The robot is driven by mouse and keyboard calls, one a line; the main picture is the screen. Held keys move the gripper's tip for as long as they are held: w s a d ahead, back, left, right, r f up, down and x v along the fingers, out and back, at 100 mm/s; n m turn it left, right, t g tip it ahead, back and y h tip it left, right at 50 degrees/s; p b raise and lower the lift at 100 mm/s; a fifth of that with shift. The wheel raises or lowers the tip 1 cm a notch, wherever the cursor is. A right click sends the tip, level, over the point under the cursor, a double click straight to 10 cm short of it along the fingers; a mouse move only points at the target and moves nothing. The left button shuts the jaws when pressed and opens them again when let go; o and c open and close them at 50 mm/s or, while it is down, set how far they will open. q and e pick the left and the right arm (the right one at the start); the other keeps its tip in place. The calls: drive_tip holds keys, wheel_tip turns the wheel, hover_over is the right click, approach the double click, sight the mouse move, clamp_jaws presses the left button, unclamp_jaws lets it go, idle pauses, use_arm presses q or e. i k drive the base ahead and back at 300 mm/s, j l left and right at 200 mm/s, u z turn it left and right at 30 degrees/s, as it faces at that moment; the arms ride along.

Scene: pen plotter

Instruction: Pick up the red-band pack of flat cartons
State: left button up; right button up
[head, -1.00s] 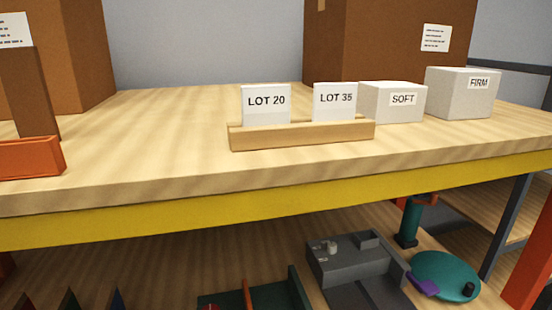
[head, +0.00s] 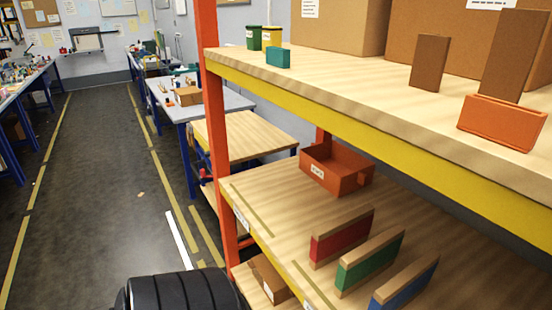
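The red-band pack of flat cartons (head: 341,238) stands on edge on the middle wooden shelf (head: 268,182) in the head view. It is a thin brown slab with a red band around its middle. Beside it, nearer to me, stand a green-band pack (head: 370,263) and a blue-band pack (head: 405,285), the latter cut off by the picture edge. The three packs stand roughly parallel with gaps between them. Neither of my grippers shows in the view.
An orange bin (head: 335,170) sits behind the packs. The orange upright (head: 210,130) and yellow beam (head: 400,140) of the rack frame the shelf. The upper shelf holds small cups, a teal block (head: 278,57), boxes and an orange holder (head: 501,122). An open floor aisle (head: 90,200) lies left.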

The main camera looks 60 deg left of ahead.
sight(332, 240)
drive_tip(key=u, duration=1.5)
drive_tip(key=z, duration=0.25)
drive_tip(key=i+j+z, duration=0.1)
drive_tip(key=j+z, duration=0.8)
drive_tip(key=i+j, duration=0.05)
drive_tip(key=j, duration=0.05)
